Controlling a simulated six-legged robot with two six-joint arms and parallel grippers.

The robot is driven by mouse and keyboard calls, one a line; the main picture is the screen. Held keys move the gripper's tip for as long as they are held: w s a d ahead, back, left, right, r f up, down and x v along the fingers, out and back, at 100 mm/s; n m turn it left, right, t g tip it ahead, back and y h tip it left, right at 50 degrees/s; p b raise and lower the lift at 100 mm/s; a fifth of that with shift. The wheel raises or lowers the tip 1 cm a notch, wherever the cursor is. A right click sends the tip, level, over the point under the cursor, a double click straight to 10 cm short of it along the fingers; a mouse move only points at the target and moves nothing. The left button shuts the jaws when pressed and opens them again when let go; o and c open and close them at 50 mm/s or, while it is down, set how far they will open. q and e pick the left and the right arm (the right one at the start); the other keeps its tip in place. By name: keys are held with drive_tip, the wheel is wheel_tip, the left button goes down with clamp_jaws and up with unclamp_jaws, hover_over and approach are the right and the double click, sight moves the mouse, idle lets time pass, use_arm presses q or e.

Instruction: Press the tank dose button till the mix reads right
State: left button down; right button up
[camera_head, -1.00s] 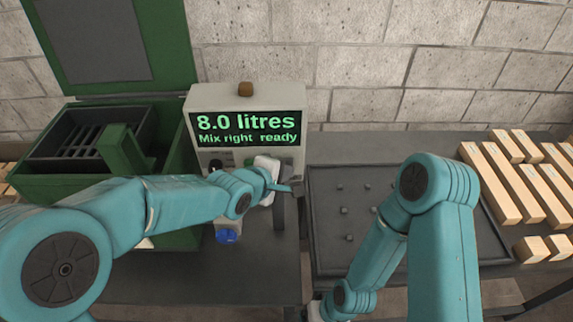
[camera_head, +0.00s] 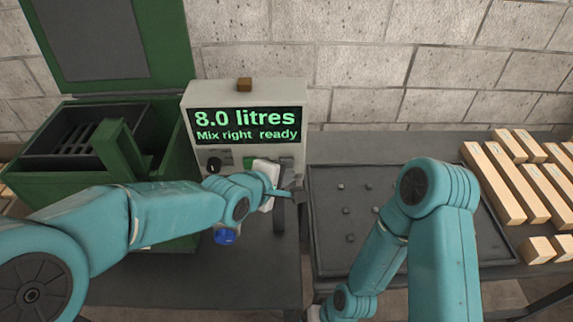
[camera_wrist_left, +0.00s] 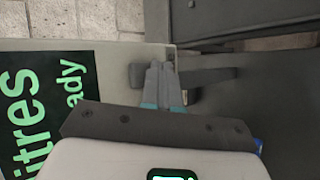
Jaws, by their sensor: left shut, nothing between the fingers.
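The grey dosing unit (camera_head: 190,118) stands on the dark bench. Its screen (camera_head: 248,125) reads "8.0 litres" and "Mix right ready" in green. A black knob (camera_head: 213,164) and a green patch (camera_head: 249,162) show below the screen; I cannot tell which part is the dose button. My left gripper (camera_head: 287,192) is shut and empty in front of the unit's lower right, by a dark upright bar (camera_head: 279,217). In the left wrist view its fingertips (camera_wrist_left: 161,72) overlap that bar (camera_wrist_left: 208,76); contact is unclear.
A green open-lidded bin (camera_head: 60,190) stands left of the unit. A blue round part (camera_head: 226,236) sits below my left wrist. A dark tray (camera_head: 335,262) with small studs lies right, behind my right arm. Wooden bars (camera_head: 492,183) lie further right.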

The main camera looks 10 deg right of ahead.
use_arm(q)
drive_tip(key=s+b, duration=0.2)
drive_tip(key=s+a+b, duration=0.1)
drive_tip(key=s+b, duration=0.1)
drive_tip(key=s, duration=0.1)
idle(0.3)
drive_tip(key=shift+w, duration=0.1)
idle(0.5)
drive_tip(key=s+a+f+m+g+y, duration=0.2)
drive_tip(key=a+f, duration=0.5)
drive_tip(key=f, duration=0.5)
drive_tip(key=s+a+f+m+g+y, duration=0.1)
drive_tip(key=s+a+f+m+y, duration=0.1)
drive_tip(key=a+f, duration=0.7)
drive_tip(key=s+a+f+m+g, duration=0.2)
drive_tip(key=s+f, duration=0.5)
drive_tip(key=s, duration=0.1)
drive_tip(key=s+a+f+m+g, duration=0.2)
drive_tip(key=s+a+f, duration=0.1)
drive_tip(key=s+f, duration=0.4)
drive_tip(key=shift+s+a+g, duration=0.2)
drive_tip(key=shift+s+g, duration=0.1)
drive_tip(key=shift+s, duration=0.3)
